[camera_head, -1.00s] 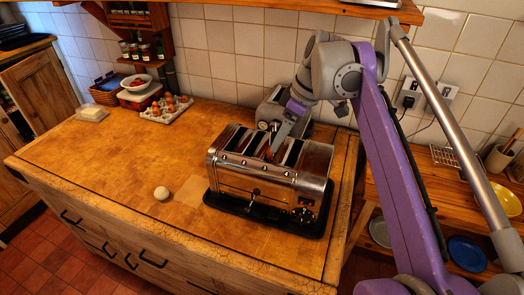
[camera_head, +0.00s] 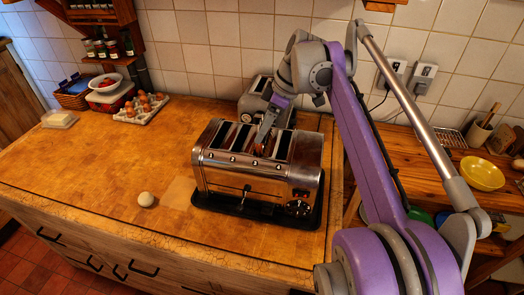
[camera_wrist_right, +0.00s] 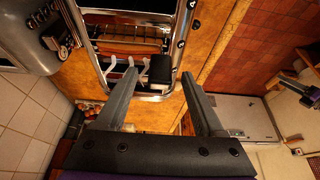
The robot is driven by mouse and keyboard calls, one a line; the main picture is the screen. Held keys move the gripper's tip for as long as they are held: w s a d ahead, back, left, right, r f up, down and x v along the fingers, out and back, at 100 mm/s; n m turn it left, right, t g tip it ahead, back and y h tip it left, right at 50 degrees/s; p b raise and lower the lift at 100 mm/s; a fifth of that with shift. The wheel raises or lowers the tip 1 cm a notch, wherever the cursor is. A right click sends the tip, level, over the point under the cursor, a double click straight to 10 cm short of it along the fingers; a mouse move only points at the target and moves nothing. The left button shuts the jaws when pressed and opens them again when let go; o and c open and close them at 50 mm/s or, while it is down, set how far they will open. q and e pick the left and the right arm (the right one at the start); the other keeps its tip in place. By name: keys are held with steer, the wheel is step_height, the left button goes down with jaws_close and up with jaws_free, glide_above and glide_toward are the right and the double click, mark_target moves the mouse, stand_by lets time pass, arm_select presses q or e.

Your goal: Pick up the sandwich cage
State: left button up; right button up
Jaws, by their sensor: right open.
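A steel toaster with several slots (camera_head: 222,168) stands on a black base on the wooden counter. In the right wrist view, its open slot (camera_wrist_right: 186,30) holds what looks like the sandwich cage (camera_wrist_right: 128,46), with thin wires, reddish-brown filling and a black block-like handle (camera_wrist_right: 160,68). In the head view only a small orange-red patch (camera_head: 259,149) of it shows beside my gripper. My right gripper (camera_head: 261,142) points down at the toaster top. In the wrist view its spread fingers (camera_wrist_right: 159,76) stand on either side of the black handle; contact cannot be told. My left gripper is not in view.
A pale ball (camera_head: 146,199) lies left of the toaster. An egg tray (camera_head: 140,110), a white bowl (camera_head: 106,82) and a butter dish (camera_head: 60,120) are farther left.

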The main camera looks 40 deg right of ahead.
steer(key=shift+w+a+f, duration=0.15)
steer(key=shift+w+f, duration=0.05)
steer(key=shift+f, duration=0.45)
jaws_close()
